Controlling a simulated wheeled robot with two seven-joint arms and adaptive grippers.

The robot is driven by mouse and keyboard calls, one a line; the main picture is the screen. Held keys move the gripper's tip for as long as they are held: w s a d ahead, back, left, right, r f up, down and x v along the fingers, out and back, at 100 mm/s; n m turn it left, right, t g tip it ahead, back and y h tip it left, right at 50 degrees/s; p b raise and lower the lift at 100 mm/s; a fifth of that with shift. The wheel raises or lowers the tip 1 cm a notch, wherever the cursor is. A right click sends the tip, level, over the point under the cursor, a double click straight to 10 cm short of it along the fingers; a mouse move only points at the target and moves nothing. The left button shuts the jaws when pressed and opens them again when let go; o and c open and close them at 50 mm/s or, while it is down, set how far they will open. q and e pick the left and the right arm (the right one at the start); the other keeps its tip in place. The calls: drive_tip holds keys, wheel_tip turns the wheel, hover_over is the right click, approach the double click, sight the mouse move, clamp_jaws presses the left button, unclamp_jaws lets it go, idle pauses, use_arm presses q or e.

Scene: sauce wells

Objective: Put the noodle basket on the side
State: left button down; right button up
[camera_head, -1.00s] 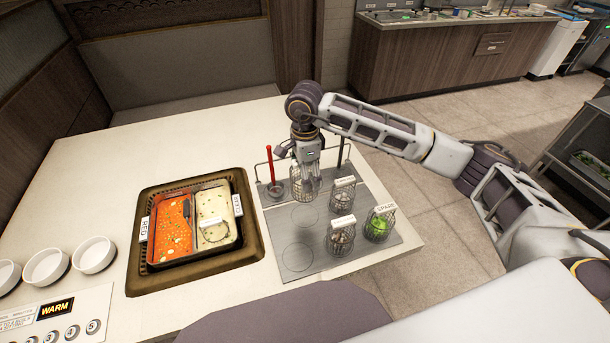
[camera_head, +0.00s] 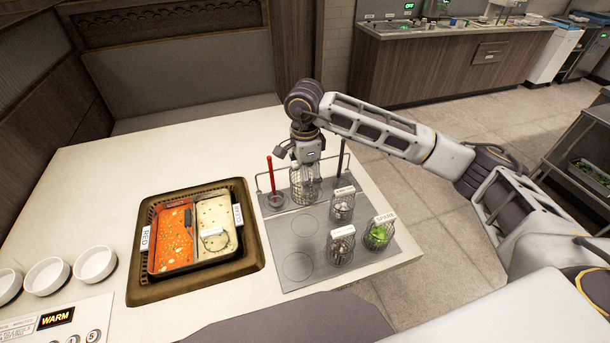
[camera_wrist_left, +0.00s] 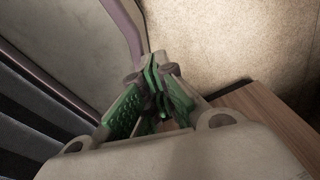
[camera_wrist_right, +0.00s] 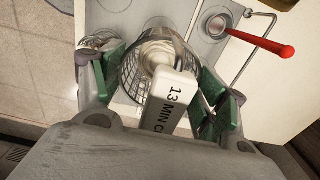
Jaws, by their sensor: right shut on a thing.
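My right gripper (camera_head: 306,166) is shut on a wire basket (camera_head: 304,189) at the far edge of a grey mat. In the right wrist view the basket (camera_wrist_right: 139,72) sits between the green finger pads. It has a pale, coiled content and a white tag (camera_wrist_right: 170,103) reading "13 MIN" and more that is cut off. I cannot tell whether its bottom touches the mat (camera_head: 283,243). My left gripper (camera_wrist_left: 155,88) shows only in its wrist view, its green pads close together with nothing visible between them.
More tagged wire baskets stand on the mat: one (camera_head: 341,208) behind, one (camera_head: 341,250) in front and one with green content (camera_head: 378,238) at right. A red-handled ladle (camera_head: 271,175) stands left of my gripper. A two-part soup pot (camera_head: 160,268) is left. Marked circles are bare.

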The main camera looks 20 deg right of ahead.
use_arm(q)
drive_tip(key=shift+s, duration=0.15)
use_arm(e)
drive_tip(key=shift+s+f, duration=0.25)
drive_tip(key=shift+f, duration=0.1)
drive_tip(key=shift+s+d+f+p, duration=0.3)
drive_tip(key=shift+s+f, duration=0.35)
drive_tip(key=shift+f, duration=0.25)
drive_tip(key=shift+s+d+f, duration=0.4)
drive_tip(key=shift+d+f, duration=0.15)
drive_tip(key=shift+f, duration=0.1)
use_arm(q)
drive_tip(key=shift+s+d+r+p, duration=0.1)
drive_tip(key=shift+s+r+p, duration=0.3)
drive_tip(key=shift+r, duration=0.25)
use_arm(e)
drive_tip(key=shift+f+m, duration=0.15)
drive_tip(key=shift+m, duration=0.15)
use_arm(q)
drive_tip(key=shift+r, duration=0.1)
use_arm(e)
drive_tip(key=shift+w, duration=0.1)
